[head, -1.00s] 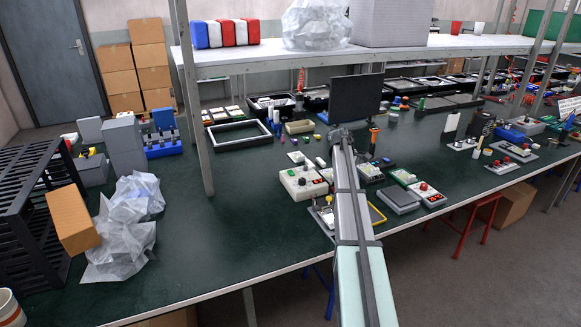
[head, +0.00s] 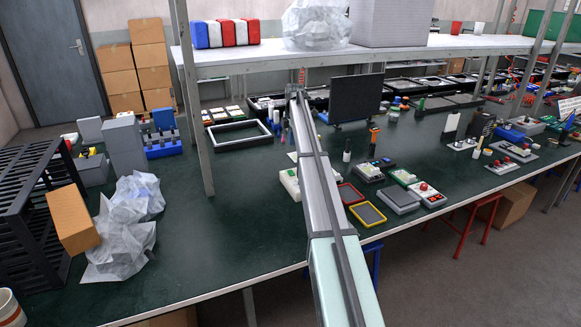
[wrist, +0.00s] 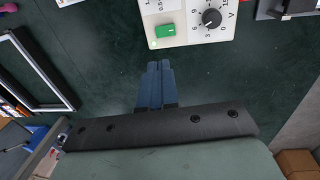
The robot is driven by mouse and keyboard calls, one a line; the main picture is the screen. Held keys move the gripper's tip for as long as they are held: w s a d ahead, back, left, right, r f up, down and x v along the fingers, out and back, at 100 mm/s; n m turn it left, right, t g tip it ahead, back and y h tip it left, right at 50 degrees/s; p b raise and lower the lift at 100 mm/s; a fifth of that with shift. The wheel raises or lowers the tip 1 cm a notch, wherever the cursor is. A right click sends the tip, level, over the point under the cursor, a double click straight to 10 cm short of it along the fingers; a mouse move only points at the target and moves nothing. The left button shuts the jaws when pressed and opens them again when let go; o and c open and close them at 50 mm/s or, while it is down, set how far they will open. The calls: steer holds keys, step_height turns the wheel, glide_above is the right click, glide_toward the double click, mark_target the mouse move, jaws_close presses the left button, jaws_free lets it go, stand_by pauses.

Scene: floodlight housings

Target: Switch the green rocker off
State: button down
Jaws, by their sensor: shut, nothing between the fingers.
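The green rocker (wrist: 166,31) sits on the front left part of a white control box (wrist: 190,36) at the top of the wrist view. A black dial knob (wrist: 211,18) marked with numbers is to its right. Which way the rocker is tipped is too small to tell. My gripper (wrist: 160,65) is shut and empty, its blue-grey fingers just below the box's near edge in the picture, apart from the rocker. In the head view my arm covers most of the white box (head: 289,183); the rocker and my fingertips are hidden there.
A black-and-white frame (head: 239,134) lies left of my arm. A yellow-edged tray (head: 367,214), a red-edged tray (head: 350,193), a grey box (head: 399,199) and a box with a red button (head: 426,193) are to the right. A shelf (head: 250,61) spans above the table.

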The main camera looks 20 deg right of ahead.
mark_target(292, 173)
steer(key=f, duration=0.4)
steer(key=w+f, duration=0.1)
steer(key=f, duration=0.9)
steer(key=shift+w, duration=0.35)
steer(key=shift+f, duration=0.1)
steer(key=shift+f, duration=0.15)
steer(key=shift+s, duration=0.85)
step_height(292, 173, up, 14)
steer(key=s, duration=0.1)
steer(key=shift+s, duration=0.25)
